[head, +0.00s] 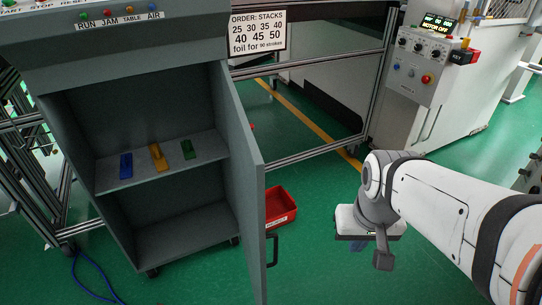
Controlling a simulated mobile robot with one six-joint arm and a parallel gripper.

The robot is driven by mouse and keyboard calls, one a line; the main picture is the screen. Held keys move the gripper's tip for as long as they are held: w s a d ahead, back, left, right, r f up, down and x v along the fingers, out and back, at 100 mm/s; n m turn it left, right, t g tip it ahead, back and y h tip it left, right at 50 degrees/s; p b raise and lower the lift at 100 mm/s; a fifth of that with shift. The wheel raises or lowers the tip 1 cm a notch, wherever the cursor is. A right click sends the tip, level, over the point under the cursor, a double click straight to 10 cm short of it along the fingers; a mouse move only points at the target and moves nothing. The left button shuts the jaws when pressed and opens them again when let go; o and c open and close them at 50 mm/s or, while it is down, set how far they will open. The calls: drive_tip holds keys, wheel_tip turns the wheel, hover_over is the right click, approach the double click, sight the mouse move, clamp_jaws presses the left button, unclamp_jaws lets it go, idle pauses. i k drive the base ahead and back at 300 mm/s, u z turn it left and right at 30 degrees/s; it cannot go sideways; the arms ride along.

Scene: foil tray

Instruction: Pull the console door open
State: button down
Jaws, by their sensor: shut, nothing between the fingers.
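The grey console (130,60) stands at the left with its lower cabinet open to view. Its door (240,170) is hinged on the right side of the opening and stands swung well out towards me. A dark bar handle (272,250) is on the door's outer face, near its free edge. My gripper (383,260) is to the right of the door and handle, apart from both. It looks shut and holds nothing. Its fingers point down and are partly hidden by the wrist.
Inside the cabinet, a shelf (112,181) carries a blue (126,166), a yellow (158,157) and a green piece (188,149). A red bin (281,207) is on the floor behind the door. A metal frame rail (318,149) runs behind. Green floor between door and gripper is clear.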

sight(247, 164)
drive_tip(key=z, duration=0.65)
drive_tip(key=k, duration=1.9)
drive_tip(key=u, duration=0.45)
drive_tip(key=i, duration=1.5)
drive_tip(key=u, duration=0.05)
